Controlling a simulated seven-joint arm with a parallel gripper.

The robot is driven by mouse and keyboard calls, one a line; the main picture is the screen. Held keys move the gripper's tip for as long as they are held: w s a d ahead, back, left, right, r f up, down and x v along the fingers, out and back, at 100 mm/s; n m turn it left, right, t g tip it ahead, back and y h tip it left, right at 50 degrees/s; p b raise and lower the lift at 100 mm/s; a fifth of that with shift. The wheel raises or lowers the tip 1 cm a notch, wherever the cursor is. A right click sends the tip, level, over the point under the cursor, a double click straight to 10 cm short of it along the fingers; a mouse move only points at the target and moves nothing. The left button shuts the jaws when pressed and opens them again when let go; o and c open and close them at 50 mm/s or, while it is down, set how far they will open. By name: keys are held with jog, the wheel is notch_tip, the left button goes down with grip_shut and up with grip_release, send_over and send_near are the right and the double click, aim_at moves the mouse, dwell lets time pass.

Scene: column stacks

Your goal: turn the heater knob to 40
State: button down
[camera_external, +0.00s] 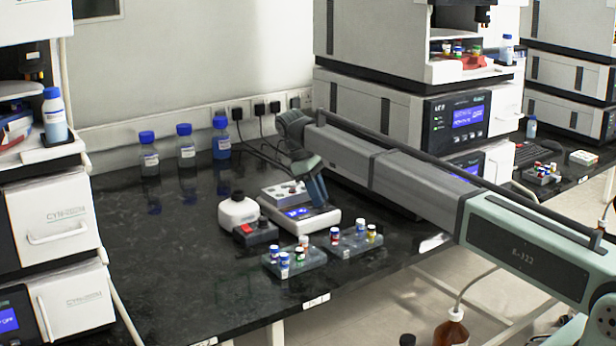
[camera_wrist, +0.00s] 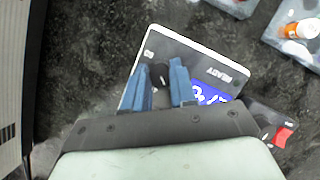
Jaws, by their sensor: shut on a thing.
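The heater (camera_external: 325,218) is a small white unit with a lit blue display (camera_external: 298,212) on the black bench. In the wrist view the heater's grey top panel (camera_wrist: 190,60) fills the middle. Its dark knob (camera_wrist: 159,74) sits between the blue fingers of my gripper (camera_wrist: 162,72), which is shut on it. The lit blue display (camera_wrist: 212,95) is right of the knob, partly covered by the right finger, and its reading is not clear. In the external view my gripper (camera_external: 317,188) points down onto the heater, and the knob is hidden there.
A white bottle-like device (camera_external: 238,212) and a dark box with a red switch (camera_external: 256,232) stand left of the heater. Vial racks (camera_external: 295,262) (camera_external: 356,242) are in front. Blue-capped bottles (camera_external: 186,152) stand at the back. The bench is clear at left.

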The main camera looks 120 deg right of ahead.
dwell(0.4)
jog(key=c, duration=0.9)
grip_release()
jog(key=shift+r, duration=0.1)
jog(key=v, duration=0.7)
jog(key=shift+r, duration=0.2)
notch_tip(320, 180, up, 6)
jog(key=s+a+t+h, duration=0.2)
jog(key=a+h, duration=0.1)
jog(key=h, duration=0.1)
jog(key=shift+t, duration=0.3)
notch_tip(320, 180, down, 13)
jog(key=shift+w+d+f, duration=0.1)
